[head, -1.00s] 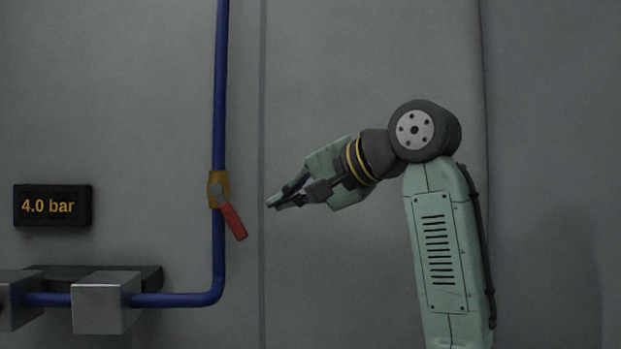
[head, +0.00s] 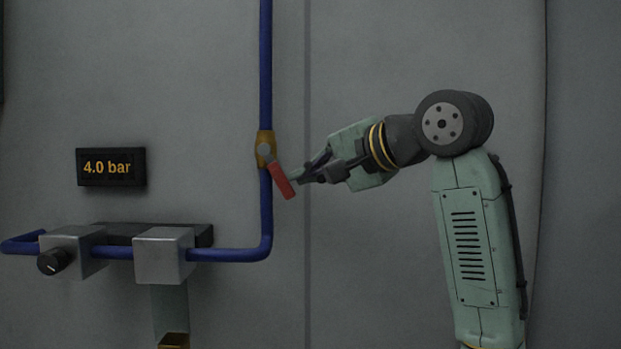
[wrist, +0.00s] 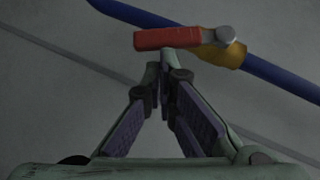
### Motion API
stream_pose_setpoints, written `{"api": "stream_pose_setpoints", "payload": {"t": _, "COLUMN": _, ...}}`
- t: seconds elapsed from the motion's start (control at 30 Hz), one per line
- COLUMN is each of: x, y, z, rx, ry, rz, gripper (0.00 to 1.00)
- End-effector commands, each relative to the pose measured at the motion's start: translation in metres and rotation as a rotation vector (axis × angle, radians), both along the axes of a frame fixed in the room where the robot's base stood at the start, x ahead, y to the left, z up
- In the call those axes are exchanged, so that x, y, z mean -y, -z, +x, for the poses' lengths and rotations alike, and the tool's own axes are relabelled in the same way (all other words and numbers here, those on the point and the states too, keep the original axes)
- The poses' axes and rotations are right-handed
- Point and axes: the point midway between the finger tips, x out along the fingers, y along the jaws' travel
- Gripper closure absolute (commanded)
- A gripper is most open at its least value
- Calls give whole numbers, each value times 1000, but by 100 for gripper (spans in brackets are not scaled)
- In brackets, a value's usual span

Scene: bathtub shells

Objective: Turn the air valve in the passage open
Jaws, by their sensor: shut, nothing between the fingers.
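The air valve has a brass-yellow body (head: 265,149) on a vertical blue pipe and a red lever (head: 281,180). The lever slants down to the right, at an angle to the pipe. In the wrist view the red lever (wrist: 168,38) lies just beyond my fingertips, with the yellow body (wrist: 222,54) to its right. My gripper (head: 296,178) is shut and empty, its tips close to the right side of the lever's lower end. My gripper also shows in the wrist view (wrist: 166,68). I cannot tell whether the tips touch the lever.
A display (head: 111,167) reading 4.0 bar hangs on the grey wall at left. Below it, the blue pipe (head: 225,254) runs through two metal blocks, one (head: 164,256) plain and one with a black knob (head: 53,262). The wall right of the pipe is bare behind my arm.

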Motion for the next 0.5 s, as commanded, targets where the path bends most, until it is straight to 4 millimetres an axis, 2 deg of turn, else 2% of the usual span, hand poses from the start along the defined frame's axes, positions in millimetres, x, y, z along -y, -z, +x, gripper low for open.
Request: {"api": "stream_pose_setpoints", "payload": {"t": 0.5, "x": -4, "y": 9, "z": 0, "rx": 1, "ry": -1, "rz": 168, "gripper": 100}}
